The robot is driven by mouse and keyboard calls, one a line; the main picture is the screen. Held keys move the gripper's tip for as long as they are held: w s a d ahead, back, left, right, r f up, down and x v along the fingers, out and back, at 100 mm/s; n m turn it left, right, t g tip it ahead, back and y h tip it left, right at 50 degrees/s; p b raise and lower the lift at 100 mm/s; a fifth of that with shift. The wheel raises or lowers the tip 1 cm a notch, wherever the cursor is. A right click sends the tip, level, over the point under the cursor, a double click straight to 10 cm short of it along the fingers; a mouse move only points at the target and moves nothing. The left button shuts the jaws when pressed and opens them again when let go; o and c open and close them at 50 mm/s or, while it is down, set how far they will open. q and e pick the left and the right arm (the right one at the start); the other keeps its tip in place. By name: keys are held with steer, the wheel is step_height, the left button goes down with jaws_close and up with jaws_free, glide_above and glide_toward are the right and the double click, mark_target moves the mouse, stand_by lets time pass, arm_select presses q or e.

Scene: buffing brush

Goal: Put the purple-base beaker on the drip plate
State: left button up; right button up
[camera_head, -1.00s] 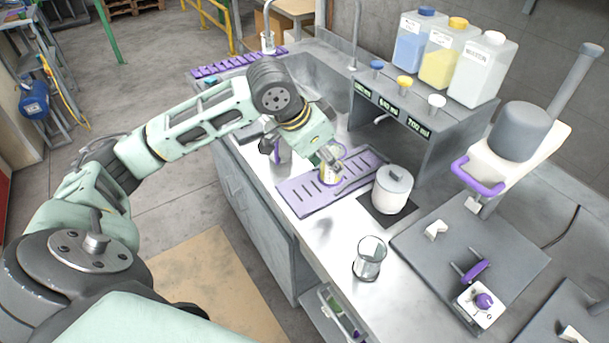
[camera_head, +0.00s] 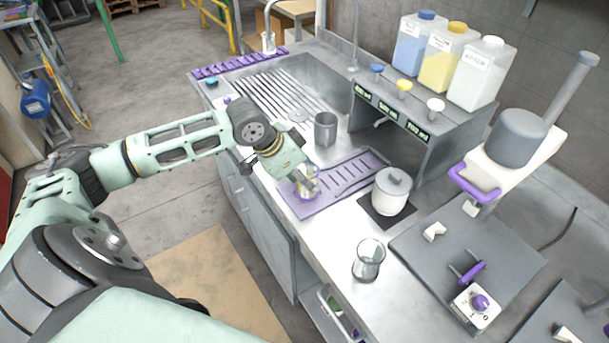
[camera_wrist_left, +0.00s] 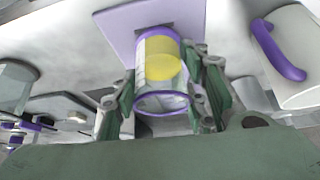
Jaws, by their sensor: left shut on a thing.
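The purple-base beaker (camera_head: 306,190) is a clear glass with yellow contents and a purple ring. It shows between my fingers in the left wrist view (camera_wrist_left: 160,72). My left gripper (camera_head: 311,182) is shut on it, over the near left end of the drip plate. The drip plate (camera_head: 350,177) is a flat purple slotted board on the counter; part of it shows behind the beaker in the wrist view (camera_wrist_left: 115,28). Whether the beaker's bottom touches the plate I cannot tell. My right gripper is not in view.
A grey metal cup (camera_head: 326,129) is behind. The wrist view shows a white vessel with a purple handle (camera_wrist_left: 278,50) at right. The dispenser shelf (camera_head: 415,135) stands behind.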

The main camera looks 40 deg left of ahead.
arm_select(q)
steer(key=shift+f, duration=0.1)
steer(key=o, duration=1.2)
steer(key=b+v, duration=0.1)
steer(key=v, duration=1.1)
steer(key=shift+d+b, duration=0.1)
steer(key=shift+b, duration=0.3)
